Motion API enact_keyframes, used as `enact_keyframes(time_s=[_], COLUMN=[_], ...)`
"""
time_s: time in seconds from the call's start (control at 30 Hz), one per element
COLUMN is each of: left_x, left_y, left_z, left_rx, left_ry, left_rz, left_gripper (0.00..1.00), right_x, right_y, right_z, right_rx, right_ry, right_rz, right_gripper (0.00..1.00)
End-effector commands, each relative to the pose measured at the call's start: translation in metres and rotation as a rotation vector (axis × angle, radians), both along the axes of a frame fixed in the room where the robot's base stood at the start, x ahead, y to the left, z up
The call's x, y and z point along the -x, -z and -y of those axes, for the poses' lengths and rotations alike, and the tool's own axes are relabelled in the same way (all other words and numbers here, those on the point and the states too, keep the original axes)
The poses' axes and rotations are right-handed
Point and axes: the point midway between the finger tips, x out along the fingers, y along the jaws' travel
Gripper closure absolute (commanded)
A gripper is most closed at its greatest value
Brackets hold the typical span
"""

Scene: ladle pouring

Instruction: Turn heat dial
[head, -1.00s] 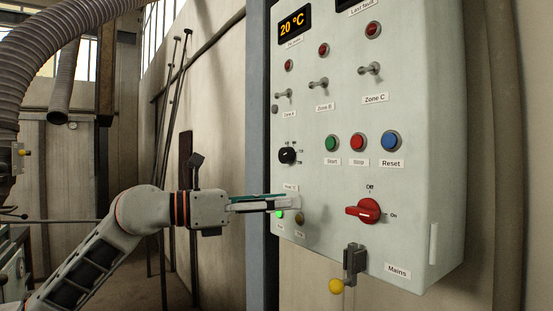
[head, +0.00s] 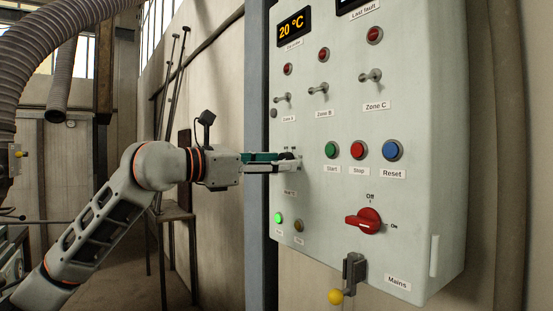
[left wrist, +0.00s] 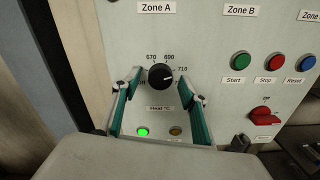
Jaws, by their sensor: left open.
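The heat dial (left wrist: 160,77) is a black round knob with a white pointer mark on the grey control panel (left wrist: 215,60). Its scale shows 670, 690 and 710, and the pointer is turned toward the right, near 710. In the head view the dial (head: 288,156) is partly hidden by my left gripper (head: 290,161). In the left wrist view the two teal-padded fingers of my left gripper (left wrist: 162,92) are open, one on each side of the dial, with visible gaps. My right gripper is out of view.
A display (head: 294,27) reads 20 °C. Green, red and blue buttons (head: 357,150) sit right of the dial. Toggle switches (head: 318,88) are above.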

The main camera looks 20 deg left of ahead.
Motion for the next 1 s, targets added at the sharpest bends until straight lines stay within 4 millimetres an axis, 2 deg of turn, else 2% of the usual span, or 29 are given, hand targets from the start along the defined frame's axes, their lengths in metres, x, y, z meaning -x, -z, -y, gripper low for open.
enact_keyframes(time_s=[0.3,0.33,0.47,0.77,1.0], left_x=[-0.003,-0.003,-0.003,-0.003,-0.003], left_y=[0.001,0.001,0.001,0.001,0.002], left_z=[0.002,0.002,0.002,0.002,0.003], left_rx=[0.000,0.000,0.001,0.013,0.090], left_ry=[0.000,0.000,0.000,0.000,0.000], left_rz=[-0.001,-0.001,-0.001,-0.010,-0.069], left_gripper=[0.56,0.62,0.95,0.95,0.95], right_x=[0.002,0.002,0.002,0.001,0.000], right_y=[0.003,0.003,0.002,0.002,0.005], right_z=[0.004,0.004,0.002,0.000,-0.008], right_rx=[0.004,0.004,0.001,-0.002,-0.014], right_ry=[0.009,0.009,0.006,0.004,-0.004], right_rz=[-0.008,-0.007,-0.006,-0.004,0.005], right_gripper=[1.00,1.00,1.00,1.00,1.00])
